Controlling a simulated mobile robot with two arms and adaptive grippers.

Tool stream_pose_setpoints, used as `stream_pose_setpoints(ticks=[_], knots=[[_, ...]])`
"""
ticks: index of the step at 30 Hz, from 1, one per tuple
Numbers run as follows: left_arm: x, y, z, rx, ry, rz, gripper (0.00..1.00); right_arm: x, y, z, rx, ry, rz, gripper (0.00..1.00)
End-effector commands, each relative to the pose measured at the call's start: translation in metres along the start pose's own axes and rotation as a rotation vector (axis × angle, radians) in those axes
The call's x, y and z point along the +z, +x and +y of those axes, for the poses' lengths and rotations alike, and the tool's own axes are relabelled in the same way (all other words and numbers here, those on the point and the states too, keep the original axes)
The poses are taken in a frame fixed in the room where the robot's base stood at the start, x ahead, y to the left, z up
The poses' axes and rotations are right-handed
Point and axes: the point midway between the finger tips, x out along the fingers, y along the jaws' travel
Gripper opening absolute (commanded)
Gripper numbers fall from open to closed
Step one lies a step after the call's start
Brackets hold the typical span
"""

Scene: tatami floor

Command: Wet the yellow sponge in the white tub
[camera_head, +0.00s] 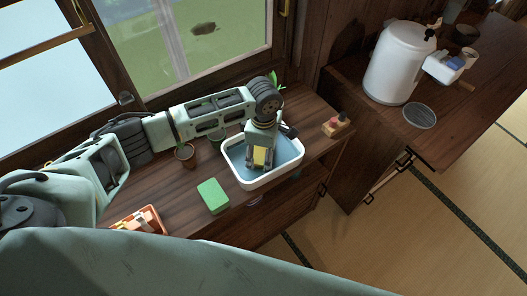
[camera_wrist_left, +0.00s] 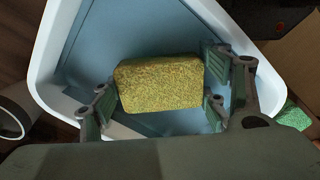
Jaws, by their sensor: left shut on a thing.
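The white tub (camera_head: 236,174) stands on the wooden counter and has a blue-grey inside, perhaps water. My left gripper (camera_head: 261,160) reaches down into it from above and is shut on the yellow sponge (camera_head: 260,155). In the left wrist view the sponge (camera_wrist_left: 160,84) sits between the two fingers of the gripper (camera_wrist_left: 158,92), over the blue inside of the tub (camera_wrist_left: 45,75). I cannot tell whether the sponge touches the water. My right gripper is not in view.
A green sponge (camera_head: 213,195) lies just left of the tub. An orange tray (camera_head: 155,215) with small items is at the counter's left. A small red-topped item (camera_head: 336,124) is right of the tub. A white water dispenser (camera_head: 396,65) stands on another cabinet.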

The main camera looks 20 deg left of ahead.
Motion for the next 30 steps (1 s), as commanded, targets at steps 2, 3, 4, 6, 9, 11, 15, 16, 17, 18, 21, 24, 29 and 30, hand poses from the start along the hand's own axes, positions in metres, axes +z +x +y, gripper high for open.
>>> stream_pose_setpoints(ticks=[2, 3, 4, 6, 9, 11, 15, 16, 17, 18, 21, 24, 29, 30], knots=[[-0.0001, 0.0015, -0.0013, -0.003, 0.0, 0.001, 0.48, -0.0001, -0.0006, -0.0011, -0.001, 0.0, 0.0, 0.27], [-0.0001, 0.0015, -0.0014, -0.003, 0.0, 0.001, 0.48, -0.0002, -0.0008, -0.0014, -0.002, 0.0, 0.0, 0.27], [-0.0001, 0.0016, -0.0014, -0.003, 0.0, 0.001, 0.48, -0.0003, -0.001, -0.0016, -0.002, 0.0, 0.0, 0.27], [-0.0001, 0.0017, -0.0015, -0.004, 0.0, 0.001, 0.48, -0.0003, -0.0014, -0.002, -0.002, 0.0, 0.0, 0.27], [-0.0001, 0.0018, -0.0016, -0.004, 0.001, 0.001, 0.48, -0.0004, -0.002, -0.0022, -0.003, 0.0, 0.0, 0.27], [-0.0001, 0.0019, -0.0016, -0.004, 0.001, 0.001, 0.48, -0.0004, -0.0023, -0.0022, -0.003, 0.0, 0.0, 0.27], [-0.0001, 0.0021, -0.0017, -0.004, 0.001, 0.001, 0.48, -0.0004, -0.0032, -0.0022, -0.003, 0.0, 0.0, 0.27], [-0.0001, 0.0021, -0.0018, -0.004, 0.001, 0.001, 0.48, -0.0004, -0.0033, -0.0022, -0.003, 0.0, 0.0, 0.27], [-0.0001, 0.0021, -0.0018, -0.004, 0.001, 0.001, 0.48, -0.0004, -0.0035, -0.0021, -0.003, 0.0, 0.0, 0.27], [-0.0001, 0.0022, -0.0018, -0.004, 0.001, 0.001, 0.48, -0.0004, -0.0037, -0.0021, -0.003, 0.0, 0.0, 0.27], [-0.0001, 0.0023, -0.0019, -0.004, 0.001, 0.001, 0.48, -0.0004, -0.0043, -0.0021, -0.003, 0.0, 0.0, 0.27], [-0.0001, 0.0024, -0.002, -0.005, 0.001, 0.002, 0.48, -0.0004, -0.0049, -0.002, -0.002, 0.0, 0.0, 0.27], [-0.0003, 0.0028, -0.0021, -0.005, 0.001, 0.002, 0.48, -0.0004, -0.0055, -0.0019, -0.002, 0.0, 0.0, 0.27], [-0.0003, 0.0029, -0.0021, -0.005, 0.001, 0.002, 0.48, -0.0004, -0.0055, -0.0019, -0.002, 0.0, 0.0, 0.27]])
